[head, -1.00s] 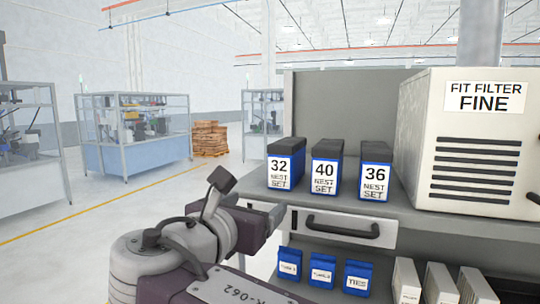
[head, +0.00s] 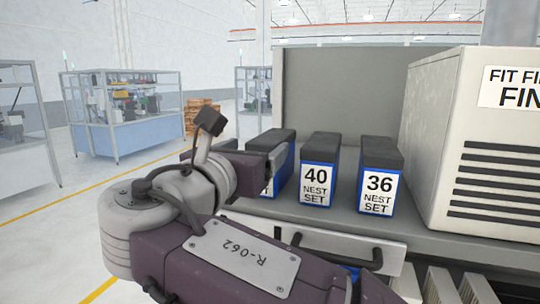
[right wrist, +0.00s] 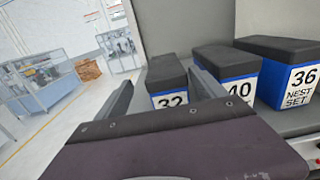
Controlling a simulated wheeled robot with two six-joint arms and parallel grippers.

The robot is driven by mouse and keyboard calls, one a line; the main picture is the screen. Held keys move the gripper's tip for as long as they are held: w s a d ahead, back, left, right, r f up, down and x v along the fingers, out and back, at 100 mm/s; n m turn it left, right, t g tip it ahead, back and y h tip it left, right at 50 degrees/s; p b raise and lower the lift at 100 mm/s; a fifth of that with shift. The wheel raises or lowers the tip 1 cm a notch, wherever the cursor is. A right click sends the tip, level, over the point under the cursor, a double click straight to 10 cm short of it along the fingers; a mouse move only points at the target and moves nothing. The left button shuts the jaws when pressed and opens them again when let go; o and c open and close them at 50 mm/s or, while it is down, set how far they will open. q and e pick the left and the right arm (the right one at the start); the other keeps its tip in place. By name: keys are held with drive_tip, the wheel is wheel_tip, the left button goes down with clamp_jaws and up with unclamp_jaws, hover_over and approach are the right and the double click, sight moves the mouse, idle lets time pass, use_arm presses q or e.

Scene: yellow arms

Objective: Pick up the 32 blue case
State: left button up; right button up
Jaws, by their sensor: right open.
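The 32 blue case (head: 285,172) has a dark top and stands at the left end of the row on the grey shelf. In the head view my right gripper hides most of its label. In the right wrist view the 32 case (right wrist: 167,75) shows between the two fingers, its label partly covered by the gripper body. My right gripper (head: 272,158) is open at the front of this case; I cannot tell whether the fingers touch it. It also shows in the right wrist view (right wrist: 162,82). My left gripper is not in view.
The 40 case (head: 317,168) and the 36 case (head: 378,175) stand to the right on the same shelf (head: 342,212). A large cream filter box (head: 440,150) is further right. A drawer with a dark handle (head: 325,247) is below the shelf edge.

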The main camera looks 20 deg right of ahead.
sight(272, 136)
drive_tip(key=w+d, duration=0.3)
drive_tip(key=shift+d+f+p, duration=0.1)
drive_tip(key=shift+d+p, duration=0.05)
drive_tip(key=shift+p, duration=0.15)
drive_tip(key=p+x, duration=0.1)
drive_tip(key=x, duration=0.1)
drive_tip(key=shift+w+d+p, duration=0.2)
drive_tip(key=shift+w+p, duration=0.1)
drive_tip(key=shift+p, duration=0.1)
drive_tip(key=shift+w, duration=0.3)
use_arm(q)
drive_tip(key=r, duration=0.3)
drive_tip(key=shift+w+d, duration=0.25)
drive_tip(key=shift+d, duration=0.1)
use_arm(e)
drive_tip(key=shift+d, duration=0.2)
drive_tip(key=shift+w+d+f, duration=0.1)
drive_tip(key=shift+w+d, duration=0.05)
drive_tip(key=c, duration=0.9)
clamp_jaws()
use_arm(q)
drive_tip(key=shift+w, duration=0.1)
